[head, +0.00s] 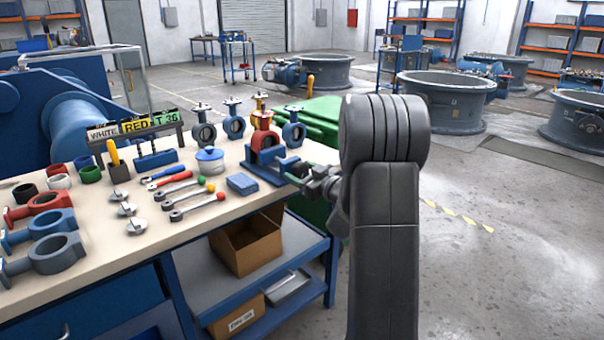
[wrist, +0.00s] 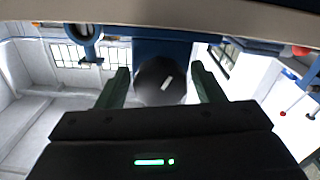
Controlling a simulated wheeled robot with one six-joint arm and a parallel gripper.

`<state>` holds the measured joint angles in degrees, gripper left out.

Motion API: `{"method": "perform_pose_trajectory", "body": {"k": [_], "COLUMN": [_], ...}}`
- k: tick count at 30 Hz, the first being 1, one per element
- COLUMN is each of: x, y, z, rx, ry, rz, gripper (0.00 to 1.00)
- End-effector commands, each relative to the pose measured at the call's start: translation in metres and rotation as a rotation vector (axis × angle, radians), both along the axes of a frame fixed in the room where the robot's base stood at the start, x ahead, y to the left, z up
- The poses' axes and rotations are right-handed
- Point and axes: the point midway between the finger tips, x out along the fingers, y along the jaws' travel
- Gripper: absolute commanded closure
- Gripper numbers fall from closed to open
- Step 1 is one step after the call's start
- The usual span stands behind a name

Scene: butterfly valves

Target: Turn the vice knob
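The blue vice (head: 268,172) stands at the right end of the workbench with a red valve body (head: 263,135) in it. My gripper (head: 302,174) is beside the right end of the vice. In the wrist view my gripper (wrist: 161,84) is open, with one finger on each side of the knob and a visible gap to each. In the head view the knob is hidden or too small to make out.
The workbench (head: 105,235) holds several valve bodies, levers with coloured balls and a blue pad (head: 242,184) left of the vice. A green bin (head: 312,120) stands behind the vice. A cardboard box (head: 247,243) sits on the shelf below. Open floor lies to the right.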

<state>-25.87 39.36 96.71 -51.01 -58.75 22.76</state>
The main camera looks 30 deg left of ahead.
Motion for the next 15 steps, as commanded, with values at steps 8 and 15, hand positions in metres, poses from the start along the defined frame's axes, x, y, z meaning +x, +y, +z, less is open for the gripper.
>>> {"method": "perform_pose_trajectory", "body": {"k": [8,15], "x": [-0.0001,-0.0005], "y": [-0.0003,-0.0001], "z": [0.0004,0.0027], "rx": [0.001,0.032], "ry": [0.002,0.075], "rz": [0.000,0.001], "gripper": [0.77,0.76]}}
